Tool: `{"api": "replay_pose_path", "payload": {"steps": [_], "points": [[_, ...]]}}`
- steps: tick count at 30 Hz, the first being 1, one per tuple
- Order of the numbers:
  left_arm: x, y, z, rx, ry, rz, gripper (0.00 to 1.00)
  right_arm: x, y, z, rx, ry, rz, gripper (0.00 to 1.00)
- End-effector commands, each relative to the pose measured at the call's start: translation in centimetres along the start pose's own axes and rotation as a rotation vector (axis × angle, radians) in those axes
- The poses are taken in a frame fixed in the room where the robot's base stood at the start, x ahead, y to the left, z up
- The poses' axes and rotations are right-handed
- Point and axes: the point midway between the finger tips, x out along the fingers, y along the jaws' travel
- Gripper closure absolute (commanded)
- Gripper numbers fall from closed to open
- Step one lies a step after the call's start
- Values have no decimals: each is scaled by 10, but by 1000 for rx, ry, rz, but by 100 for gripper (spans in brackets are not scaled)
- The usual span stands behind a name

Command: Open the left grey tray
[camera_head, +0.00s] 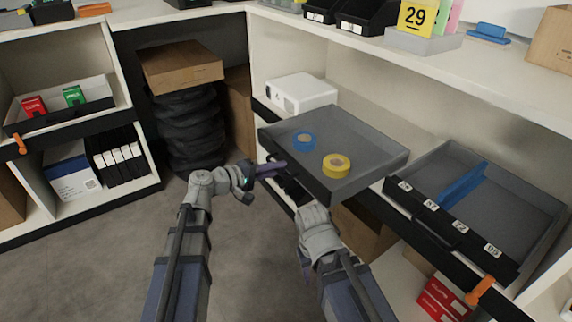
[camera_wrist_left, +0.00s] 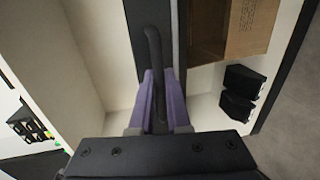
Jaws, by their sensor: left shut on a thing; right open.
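The left grey tray (camera_head: 375,158) is pulled out from the shelf unit, with its inside in full view. A blue tape roll (camera_head: 304,141) and a yellow tape roll (camera_head: 337,165) lie in it. My left gripper (camera_head: 272,170) is at the tray's front, its purple fingers shut on the dark handle. In the left wrist view the handle (camera_wrist_left: 153,60) passes between the fingers of the left gripper (camera_wrist_left: 160,100). My right gripper (camera_head: 304,264) is open and lower, below the tray's front, and mostly hidden by my right arm.
A second grey tray (camera_head: 530,200) with a blue divider and numbered labels stands to the right. A white box (camera_head: 301,93) is on the shelf behind the left tray. Orange clips (camera_head: 480,290) stick out from the shelf edges. The floor (camera_head: 100,255) at left is clear.

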Motion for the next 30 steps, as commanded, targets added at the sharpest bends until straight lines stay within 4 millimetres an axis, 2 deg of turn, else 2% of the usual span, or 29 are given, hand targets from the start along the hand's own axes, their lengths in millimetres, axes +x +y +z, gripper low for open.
{"api": "replay_pose_path", "payload": {"steps": [3,9,22,23,30], "points": [[-14,-3,1,-1,1,0,100,0,0,0,0,0,0,50],[-26,-6,0,-1,0,0,100,0,0,0,0,0,0,50],[-28,-6,0,0,-1,-1,100,0,0,0,0,0,0,50],[-28,-6,0,0,-1,-1,82,0,0,0,0,0,0,50],[-27,-6,0,0,-1,0,56,0,0,0,0,0,0,50]]}}
